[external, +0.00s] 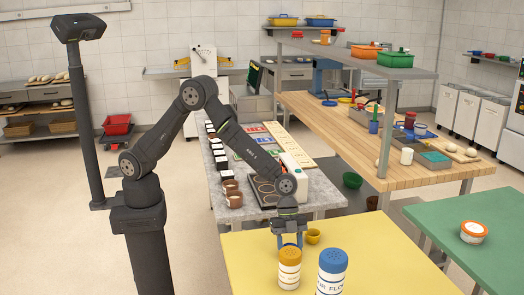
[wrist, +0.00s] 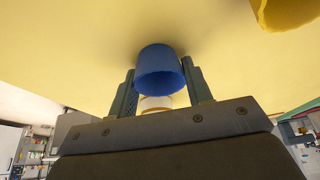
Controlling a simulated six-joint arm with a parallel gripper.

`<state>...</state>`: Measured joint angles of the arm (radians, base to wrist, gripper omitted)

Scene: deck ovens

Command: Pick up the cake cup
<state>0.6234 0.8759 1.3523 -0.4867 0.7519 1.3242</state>
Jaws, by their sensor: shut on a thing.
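A small blue cake cup (wrist: 160,66) sits between the two fingers of my gripper (wrist: 160,75) in the wrist view, with a finger on each side of it. The gripper is shut on it. In the external view, my gripper (external: 290,243) points down over the yellow table (external: 380,255), and the cup is hard to make out between the fingers. I cannot tell whether the cup touches the table. A yellow cup (external: 313,236) stands just right of the gripper; it also shows at the top right of the wrist view (wrist: 285,10).
A yellow-lidded shaker (external: 289,268) and a blue-lidded shaker (external: 332,272) stand close in front of my gripper. A green table (external: 480,212) with an orange-rimmed tub (external: 474,232) is at the right. A grey counter (external: 225,218) lies behind. The yellow table's right part is clear.

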